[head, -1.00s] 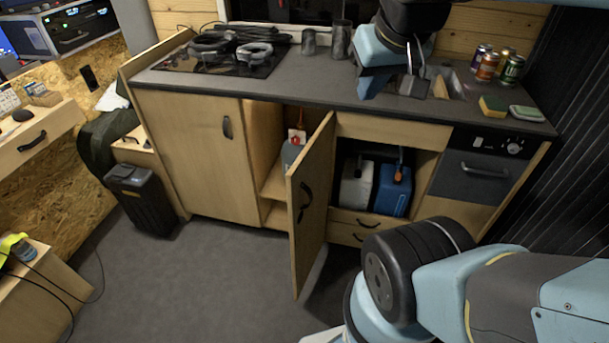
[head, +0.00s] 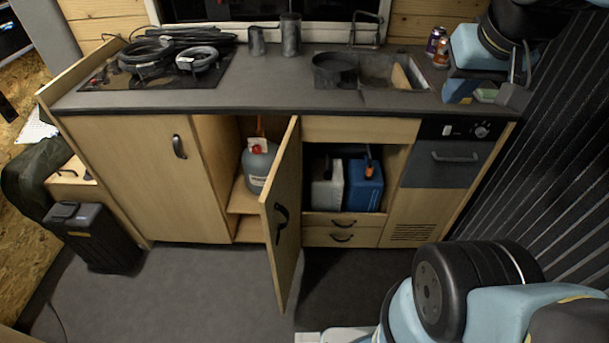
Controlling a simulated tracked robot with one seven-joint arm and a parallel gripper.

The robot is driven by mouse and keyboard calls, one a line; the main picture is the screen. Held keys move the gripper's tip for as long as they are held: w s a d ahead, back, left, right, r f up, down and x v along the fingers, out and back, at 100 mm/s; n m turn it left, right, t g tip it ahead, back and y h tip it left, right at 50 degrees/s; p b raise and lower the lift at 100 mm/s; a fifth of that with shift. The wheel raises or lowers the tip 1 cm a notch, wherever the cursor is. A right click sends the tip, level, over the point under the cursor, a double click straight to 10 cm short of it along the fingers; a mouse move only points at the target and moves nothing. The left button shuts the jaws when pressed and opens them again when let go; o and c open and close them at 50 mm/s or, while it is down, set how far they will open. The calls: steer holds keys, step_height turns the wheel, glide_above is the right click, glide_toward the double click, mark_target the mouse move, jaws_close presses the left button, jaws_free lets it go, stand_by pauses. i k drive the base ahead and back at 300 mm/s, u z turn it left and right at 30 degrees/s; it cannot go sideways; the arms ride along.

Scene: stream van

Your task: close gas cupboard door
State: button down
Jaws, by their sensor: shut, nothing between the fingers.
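The gas cupboard door (head: 281,225) is a pale wooden panel with a black handle. It stands open, swung out from the counter front and seen nearly edge-on. A grey gas bottle (head: 260,167) with a red top stands on a shelf inside the open cupboard, partly hidden by the door. My gripper (head: 487,92) is at the upper right, over the right end of the worktop. It is shut with nothing held, and is well apart from the door; its fingertips are hard to make out.
Open floor (head: 180,285) lies in front of the door. Blue and white canisters (head: 363,187) stand in the open bay right of it. A closed cupboard (head: 125,180) and a black box (head: 97,238) are at the left.

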mark_target(279, 200)
steer(key=u, duration=0.65)
steer(key=i, duration=0.1)
steer(key=z, duration=2.3)
steer(key=k, duration=2.65)
steer(key=u, duration=1.05)
steer(key=i, duration=1)
steer(key=z, duration=0.05)
